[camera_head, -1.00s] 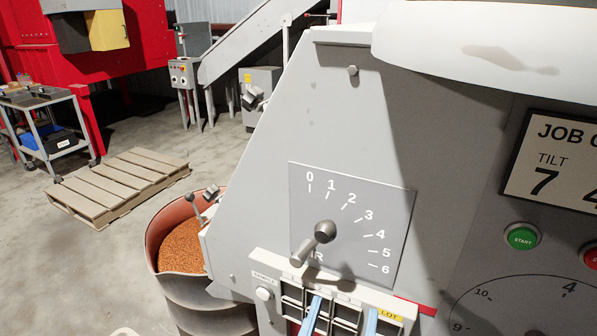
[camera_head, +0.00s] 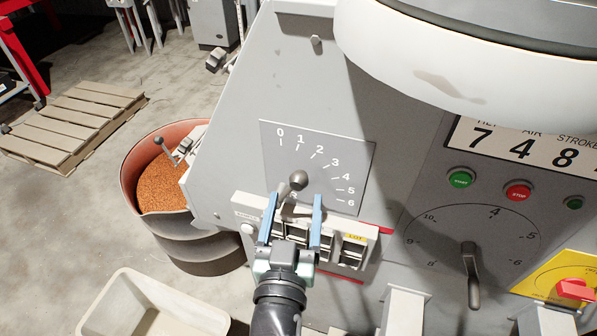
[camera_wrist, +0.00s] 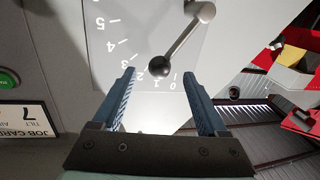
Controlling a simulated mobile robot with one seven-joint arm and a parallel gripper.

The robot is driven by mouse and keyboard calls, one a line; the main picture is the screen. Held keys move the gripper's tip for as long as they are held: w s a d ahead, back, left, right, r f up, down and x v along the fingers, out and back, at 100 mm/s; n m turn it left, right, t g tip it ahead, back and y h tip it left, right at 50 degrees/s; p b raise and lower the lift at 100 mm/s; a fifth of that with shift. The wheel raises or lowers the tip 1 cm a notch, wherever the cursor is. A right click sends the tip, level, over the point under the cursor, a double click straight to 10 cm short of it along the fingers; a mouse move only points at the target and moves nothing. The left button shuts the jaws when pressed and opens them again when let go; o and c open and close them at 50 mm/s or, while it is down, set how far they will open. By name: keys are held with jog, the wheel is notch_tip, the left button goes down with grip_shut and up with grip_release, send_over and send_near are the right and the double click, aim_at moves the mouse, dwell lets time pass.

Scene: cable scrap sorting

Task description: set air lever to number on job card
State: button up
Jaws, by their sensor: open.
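The air lever (camera_head: 298,181) has a dark ball knob and a pale hub (camera_wrist: 203,12), on a grey dial plate (camera_head: 350,160) numbered 0 to 6. In the head view the lever slants up and right from its hub; it stands off the plate, so I cannot read its exact number. The job card (camera_head: 520,150) reads 7, 4, 8, with 4 under AIR. My gripper (camera_head: 294,198) is open and empty. In the wrist view its blue fingers (camera_wrist: 162,72) frame the ball knob (camera_wrist: 160,67) near their tips; contact is not visible.
A slotted sample box (camera_head: 352,250) sits just below the dial. Right of it are start (camera_head: 461,179) and stop (camera_head: 518,191) buttons and a larger dial with a handle (camera_head: 470,262). A white hood (camera_head: 450,75) overhangs above. A drum of granules (camera_head: 162,185) stands left.

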aim_at(298, 190)
jog(key=w, duration=0.4)
jog(key=w+p, duration=0.1)
jog(key=shift+w+d, duration=0.35)
jog(key=shift+w, duration=0.05)
grip_shut()
dwell(1.1)
